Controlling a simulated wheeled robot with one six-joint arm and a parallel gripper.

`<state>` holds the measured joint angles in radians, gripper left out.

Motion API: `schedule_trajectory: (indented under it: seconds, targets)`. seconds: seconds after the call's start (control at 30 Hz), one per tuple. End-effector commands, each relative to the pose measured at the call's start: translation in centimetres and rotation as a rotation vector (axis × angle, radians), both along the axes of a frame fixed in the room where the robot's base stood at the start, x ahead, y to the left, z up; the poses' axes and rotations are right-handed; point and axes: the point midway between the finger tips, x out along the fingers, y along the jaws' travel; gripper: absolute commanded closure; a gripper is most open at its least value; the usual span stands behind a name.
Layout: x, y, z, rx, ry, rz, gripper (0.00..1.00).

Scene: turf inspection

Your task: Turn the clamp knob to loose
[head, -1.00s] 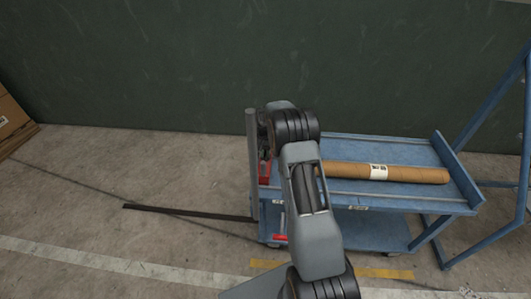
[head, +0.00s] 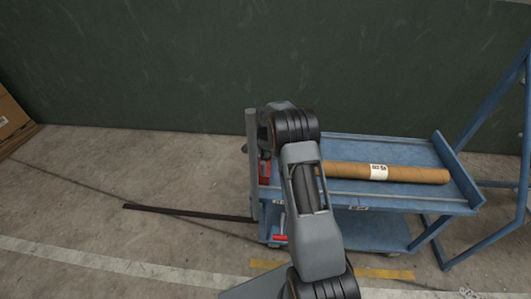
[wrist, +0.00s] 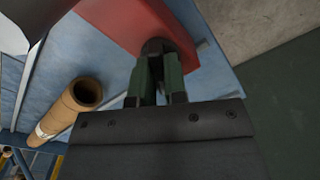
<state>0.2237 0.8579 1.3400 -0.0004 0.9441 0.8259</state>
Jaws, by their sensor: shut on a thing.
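A red clamp body (wrist: 125,22) fills the top of the wrist view. It also shows in the head view (head: 265,172) as a small red patch beside a grey upright post (head: 252,190) at the cart's left end. A dark round clamp knob (wrist: 156,47) sits at the clamp's near side. My gripper (wrist: 158,72) has its green-lined fingers shut on the knob from both sides. The fingers cover much of the knob, and I see no mark telling its setting. In the head view my arm and wrist hide the knob.
The blue cart (head: 420,198) carries a brown cardboard tube (head: 410,175) with a white label, right of my arm. A blue frame (head: 490,110) stands at the far right. A dark strip (head: 185,212) lies on the floor left of the post.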

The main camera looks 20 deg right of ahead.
Motion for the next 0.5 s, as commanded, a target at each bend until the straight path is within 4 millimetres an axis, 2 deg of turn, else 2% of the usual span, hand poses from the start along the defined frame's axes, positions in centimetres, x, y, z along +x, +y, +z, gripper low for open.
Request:
schedule_trajectory:
  seconds: [0.37,0.4,0.5]
  targets:
    - [0.05,0.01,0.08,0.0,-0.002,-0.006,1.0]
    - [0.05,0.01,0.08,0.0,-0.002,-0.006,0.84]
    - [0.04,0.0,0.07,0.0,-0.002,-0.005,0.75]
